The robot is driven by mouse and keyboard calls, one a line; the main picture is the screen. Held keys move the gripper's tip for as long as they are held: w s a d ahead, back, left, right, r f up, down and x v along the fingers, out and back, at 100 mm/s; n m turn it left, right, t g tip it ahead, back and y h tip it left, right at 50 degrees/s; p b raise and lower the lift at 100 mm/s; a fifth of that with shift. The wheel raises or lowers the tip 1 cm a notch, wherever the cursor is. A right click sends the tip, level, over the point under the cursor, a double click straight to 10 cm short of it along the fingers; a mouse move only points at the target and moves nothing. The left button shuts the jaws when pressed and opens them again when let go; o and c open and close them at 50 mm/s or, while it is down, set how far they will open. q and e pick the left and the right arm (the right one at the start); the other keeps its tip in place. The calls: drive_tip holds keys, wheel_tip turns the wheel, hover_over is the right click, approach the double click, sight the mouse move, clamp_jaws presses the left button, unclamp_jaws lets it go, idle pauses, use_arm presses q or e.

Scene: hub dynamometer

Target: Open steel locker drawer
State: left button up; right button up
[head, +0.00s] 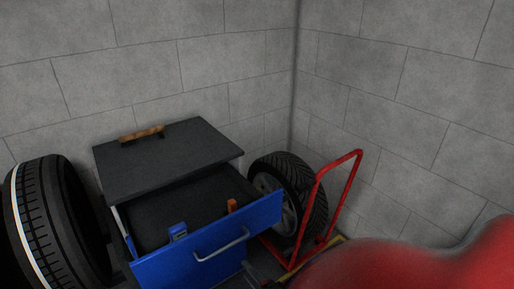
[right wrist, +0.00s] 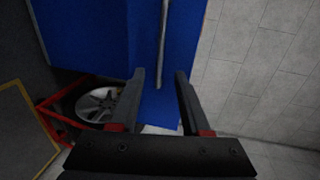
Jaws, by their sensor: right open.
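The steel locker (head: 165,158) has a dark top and stands by the block wall in the head view. Its blue drawer (head: 165,266) is pulled out, with the dark inside showing. A blue object (head: 177,232) and an orange object (head: 232,206) are in it. The silver bar handle (head: 221,245) is on the drawer's front and also shows in the right wrist view (right wrist: 163,45). My right gripper (right wrist: 160,73) is open and empty, its fingers pointing at the blue front, with the handle beyond the fingertips. My left gripper is not in view.
A wooden-handled tool (head: 142,134) lies on the locker top. A large tire (head: 60,222) stands at the left. A wheel with a tire (head: 291,190) and a red tubular frame (head: 321,200) stand to the right, near the wall corner.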

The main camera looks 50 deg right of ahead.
drive_tip(key=shift+p+v, duration=0.75)
drive_tip(key=shift+v, duration=1.05)
